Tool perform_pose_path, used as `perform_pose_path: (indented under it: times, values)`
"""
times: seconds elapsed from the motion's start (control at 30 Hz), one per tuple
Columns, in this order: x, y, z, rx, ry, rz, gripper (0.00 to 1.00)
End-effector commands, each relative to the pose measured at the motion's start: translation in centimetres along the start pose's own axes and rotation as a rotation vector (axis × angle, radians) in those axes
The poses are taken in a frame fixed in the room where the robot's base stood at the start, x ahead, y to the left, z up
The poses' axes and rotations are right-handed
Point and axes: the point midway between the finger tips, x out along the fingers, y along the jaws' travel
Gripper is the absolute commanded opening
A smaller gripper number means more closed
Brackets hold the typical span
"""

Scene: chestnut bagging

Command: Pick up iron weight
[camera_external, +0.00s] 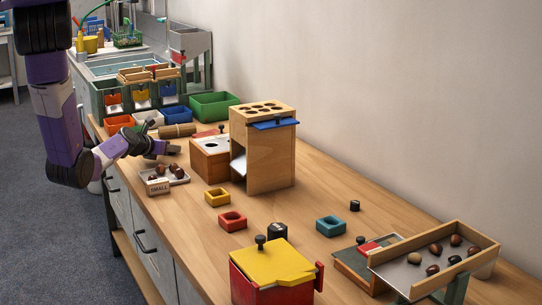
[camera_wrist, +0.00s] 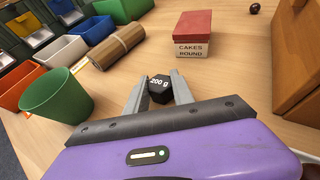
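A black iron weight marked "200 g" (camera_wrist: 159,90) sits between the two grey fingers of my gripper (camera_wrist: 158,80) in the wrist view. The fingers stand close on both sides of it; I cannot tell whether they press on it or whether it rests on the table. In the external view my gripper (camera_external: 167,149) is low over the left part of the table, behind the tray of chestnuts, and the weight between its fingers is hard to make out there. A small black piece (camera_external: 355,205) and another dark piece (camera_external: 277,231) stand farther right.
A box labelled "CAKES ROUND" (camera_wrist: 192,48) stands ahead. A wooden box (camera_wrist: 299,70) is close on the right. A chestnut tray (camera_external: 181,178) is near my gripper.

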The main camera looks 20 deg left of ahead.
Motion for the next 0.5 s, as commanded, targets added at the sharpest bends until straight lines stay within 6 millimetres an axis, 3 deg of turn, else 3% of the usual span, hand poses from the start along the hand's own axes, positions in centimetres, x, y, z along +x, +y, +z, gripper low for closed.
perform_pose_path:
  times: [0.5]
  values:
    - [-0.23, -0.01, 0.67, 0.001, -0.002, 0.000, 0.00]
